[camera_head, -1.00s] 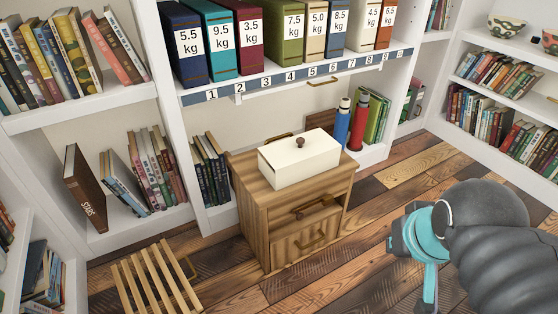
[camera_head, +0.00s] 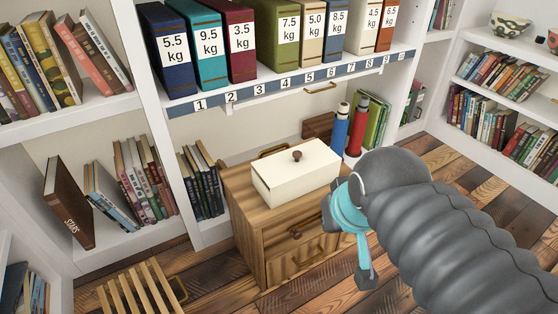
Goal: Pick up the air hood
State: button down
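A cream box-shaped cover with a round brown knob (camera_head: 295,172) on top sits on the small wooden cabinet (camera_head: 240,205). It is the only thing here that looks like the air hood; whether it is a loose cover or a closed box I cannot tell. My gripper (camera_head: 350,242), teal with dark tips, is in front of the cabinet's right side, lower right of the cover in the picture and apart from the knob. Its fingers point down, and their gap is not clear. My grey arm hides part of the cabinet's right side and the floor.
A shelf with numbered slots (camera_head: 300,80) and weight-marked binders (camera_head: 210,55) overhangs behind the cabinet. A blue bottle (camera_head: 340,128) and a red one (camera_head: 358,125) stand behind right. A slatted wooden piece (camera_head: 140,290) is at lower left. Open plank floor lies right.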

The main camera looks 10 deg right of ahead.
aim_at(291, 173)
jog(key=i, duration=0.55)
jog(key=u, duration=0.75)
jog(key=k, duration=2.15)
jog(key=z, duration=1.15)
jog(key=i, duration=0.95)
